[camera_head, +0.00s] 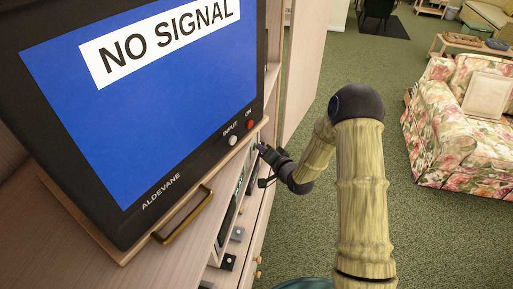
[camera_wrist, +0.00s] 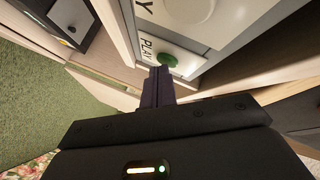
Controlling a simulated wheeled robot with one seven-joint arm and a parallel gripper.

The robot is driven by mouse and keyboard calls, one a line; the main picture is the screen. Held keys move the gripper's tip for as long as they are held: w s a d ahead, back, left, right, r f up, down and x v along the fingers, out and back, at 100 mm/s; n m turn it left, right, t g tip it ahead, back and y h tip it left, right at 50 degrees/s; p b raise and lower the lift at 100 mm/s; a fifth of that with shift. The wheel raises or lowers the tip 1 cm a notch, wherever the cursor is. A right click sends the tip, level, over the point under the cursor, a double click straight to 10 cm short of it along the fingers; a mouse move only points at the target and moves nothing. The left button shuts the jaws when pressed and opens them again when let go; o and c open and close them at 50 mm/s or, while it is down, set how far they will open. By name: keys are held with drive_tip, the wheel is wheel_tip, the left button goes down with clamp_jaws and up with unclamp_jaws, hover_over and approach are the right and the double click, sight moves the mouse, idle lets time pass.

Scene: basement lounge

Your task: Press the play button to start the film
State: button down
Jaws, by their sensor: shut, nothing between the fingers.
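The play button is a small green round button (camera_wrist: 167,60) beside a white "PLAY" label in the wrist view. It sits on the grey front of a player (camera_wrist: 205,20). My gripper (camera_wrist: 160,72) is shut and empty, its fingertips right at the green button; I cannot tell whether they touch it. In the head view my gripper (camera_head: 265,152) reaches to the shelf just below the television's right corner, where the button is hidden. The television (camera_head: 140,85) shows a blue screen with "NO SIGNAL".
The television has a white INPUT button (camera_head: 233,139) and a red ON button (camera_head: 250,125). A brass handle (camera_head: 183,215) sticks out below it. A wooden cabinet panel (camera_head: 303,60) stands behind my gripper. A floral armchair (camera_head: 445,125) is at right; green carpet (camera_head: 390,70) lies between.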

drive_tip(key=shift+s+d, duration=0.1)
drive_tip(key=shift+d, duration=0.3)
idle(0.3)
drive_tip(key=s+d, duration=0.1)
drive_tip(key=d, duration=0.5)
drive_tip(key=shift+b, duration=0.3)
idle(0.5)
